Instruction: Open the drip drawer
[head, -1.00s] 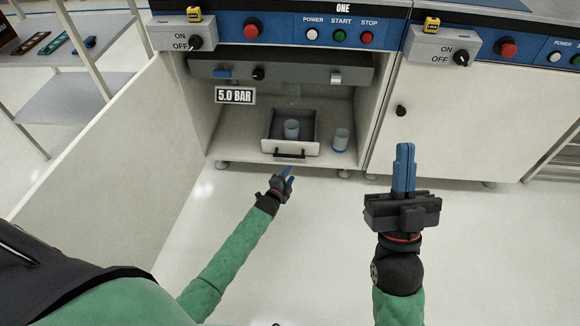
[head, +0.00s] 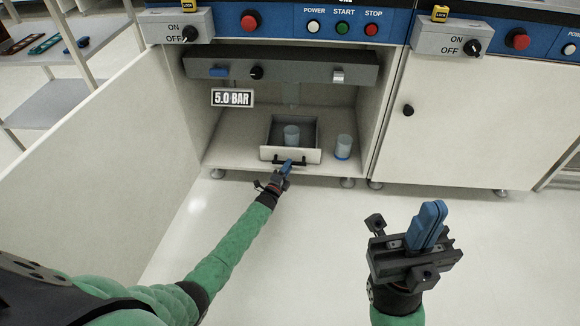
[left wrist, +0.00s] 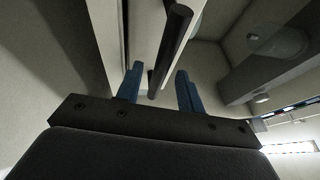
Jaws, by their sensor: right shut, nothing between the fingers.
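The drip drawer (head: 311,155) is a small tray with a pale front and dark inside walls, low in the open cabinet; its inside shows from above. A clear cup (head: 292,134) stands in it. Its dark bar handle (head: 303,162) is on the front, and the handle also shows in the left wrist view (left wrist: 172,45). My left gripper (head: 288,165) is at the handle. In the left wrist view its blue fingers (left wrist: 158,88) are apart, with the bar between them; contact is not clear. My right gripper (head: 432,218) is shut and empty, in front of the right cabinet.
Another cup (head: 343,147) with a blue base stands on the cabinet floor right of the drawer. An open door panel (head: 95,150) stands on the left. A closed cabinet door with a black knob (head: 408,110) is on the right. The floor in front is clear.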

